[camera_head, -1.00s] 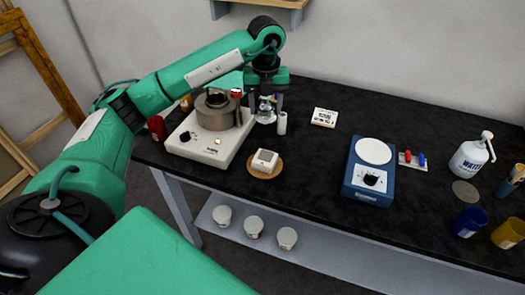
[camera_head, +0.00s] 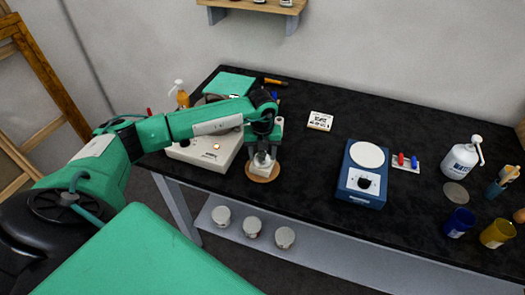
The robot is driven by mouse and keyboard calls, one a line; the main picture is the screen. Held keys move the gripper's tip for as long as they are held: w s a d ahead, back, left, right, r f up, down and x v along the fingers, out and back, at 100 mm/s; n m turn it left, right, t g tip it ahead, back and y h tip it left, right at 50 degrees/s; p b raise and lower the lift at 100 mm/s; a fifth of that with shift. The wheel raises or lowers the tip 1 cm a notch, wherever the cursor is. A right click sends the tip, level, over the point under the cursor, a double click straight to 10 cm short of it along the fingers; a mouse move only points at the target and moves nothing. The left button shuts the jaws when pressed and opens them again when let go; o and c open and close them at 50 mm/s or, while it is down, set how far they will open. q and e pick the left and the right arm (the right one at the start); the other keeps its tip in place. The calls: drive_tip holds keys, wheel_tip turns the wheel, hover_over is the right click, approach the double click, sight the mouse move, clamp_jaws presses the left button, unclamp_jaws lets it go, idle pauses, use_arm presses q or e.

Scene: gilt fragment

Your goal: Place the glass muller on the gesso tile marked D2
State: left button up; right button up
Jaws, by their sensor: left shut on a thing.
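My left gripper (camera_head: 262,152) reaches in from the left and points down over the round cork mat (camera_head: 262,179). It is shut on the glass muller (camera_head: 262,158), a small clear piece mostly hidden between the fingers. A small white block, likely the gesso tile (camera_head: 263,170), lies on the mat just under the muller and is partly covered. I cannot tell whether the muller touches it, and no D2 mark is readable. My right gripper is not in view.
A white hot plate (camera_head: 208,155) stands left of the mat, partly behind my arm. A white label card (camera_head: 320,121), a blue device with a round white top (camera_head: 364,174) and a wash bottle (camera_head: 463,158) stand to the right. Black table between mat and device is clear.

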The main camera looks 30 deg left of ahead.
use_arm(q)
drive_tip(key=o, duration=1.2)
drive_tip(key=shift+r, duration=0.3)
wheel_tip(320, 180, up, 11)
drive_tip(key=b, duration=0.3)
drive_tip(key=shift+f+b, duration=0.2)
drive_tip(key=shift+b, duration=0.15)
drive_tip(key=shift+r, duration=0.5)
